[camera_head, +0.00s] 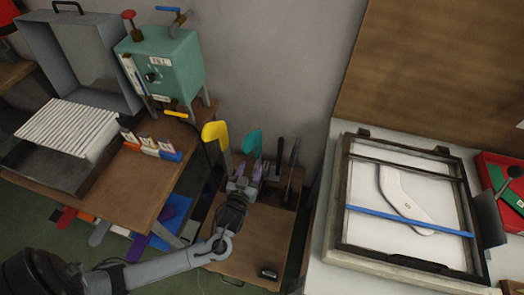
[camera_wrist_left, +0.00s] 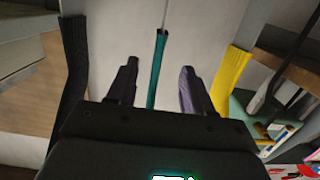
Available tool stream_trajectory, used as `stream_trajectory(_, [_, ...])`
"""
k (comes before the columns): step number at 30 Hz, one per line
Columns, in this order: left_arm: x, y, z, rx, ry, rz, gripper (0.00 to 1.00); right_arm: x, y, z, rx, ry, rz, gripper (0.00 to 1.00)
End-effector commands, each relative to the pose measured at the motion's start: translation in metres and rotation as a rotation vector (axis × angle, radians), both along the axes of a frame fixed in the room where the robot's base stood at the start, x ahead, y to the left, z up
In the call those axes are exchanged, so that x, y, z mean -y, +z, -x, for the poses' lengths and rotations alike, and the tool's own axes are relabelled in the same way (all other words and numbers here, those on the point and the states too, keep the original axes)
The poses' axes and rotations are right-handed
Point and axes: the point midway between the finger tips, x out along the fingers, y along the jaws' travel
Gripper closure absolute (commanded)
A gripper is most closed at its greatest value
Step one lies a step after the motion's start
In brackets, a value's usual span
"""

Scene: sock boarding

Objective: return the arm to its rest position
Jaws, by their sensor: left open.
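My left arm (camera_head: 165,268) reaches in from the lower left. My left gripper (camera_head: 247,176) is open, with nothing clamped, low over the small wooden stand (camera_head: 235,262). A teal sock-shaped piece (camera_head: 252,142) stands upright just beyond the fingers. In the left wrist view the teal piece (camera_wrist_left: 158,65) shows edge-on between the two spread fingers, and I cannot tell how far beyond them it is. A yellow sock-shaped piece (camera_head: 216,133) stands to its left; it shows at right in the left wrist view (camera_wrist_left: 232,75). My right gripper is not in view.
Dark upright pieces (camera_head: 292,165) stand right of the gripper. A wooden table (camera_head: 135,190) at left bears a green machine (camera_head: 165,65) and a grey case (camera_head: 75,50). At right, a pale table (camera_head: 330,275) bears a dark frame (camera_head: 343,185) around a white sock-shaped form (camera_head: 400,195).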

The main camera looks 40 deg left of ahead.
Motion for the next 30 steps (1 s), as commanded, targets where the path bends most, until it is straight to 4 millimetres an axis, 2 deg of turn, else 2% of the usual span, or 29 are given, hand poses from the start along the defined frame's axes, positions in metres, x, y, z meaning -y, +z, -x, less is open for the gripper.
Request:
stream_trajectory(5, [0.001, -0.005, 0.005, -0.013, 0.000, 0.001, 0.49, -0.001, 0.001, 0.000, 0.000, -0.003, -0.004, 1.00])
stream_trajectory(9, [0.003, -0.023, 0.028, -0.062, 0.015, 0.026, 0.49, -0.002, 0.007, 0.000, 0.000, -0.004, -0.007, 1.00])
stream_trajectory(11, [0.005, -0.023, 0.042, -0.072, 0.027, 0.057, 0.49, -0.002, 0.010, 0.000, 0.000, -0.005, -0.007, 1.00])
stream_trajectory(14, [0.021, -0.018, 0.063, -0.133, 0.010, 0.159, 0.49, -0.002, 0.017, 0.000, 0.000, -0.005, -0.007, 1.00])
stream_trajectory(18, [0.054, -0.011, 0.093, -0.342, -0.076, 0.290, 0.49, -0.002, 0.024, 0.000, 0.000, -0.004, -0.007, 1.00])
stream_trajectory(21, [0.076, 0.001, 0.117, -0.507, -0.163, 0.323, 0.49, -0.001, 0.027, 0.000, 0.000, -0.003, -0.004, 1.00])
stream_trajectory(24, [0.093, 0.016, 0.142, -0.669, -0.256, 0.308, 0.49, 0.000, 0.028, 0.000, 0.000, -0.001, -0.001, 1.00])
stream_trajectory(30, [0.107, 0.040, 0.185, -0.934, -0.405, 0.187, 0.49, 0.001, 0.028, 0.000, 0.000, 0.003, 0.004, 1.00])
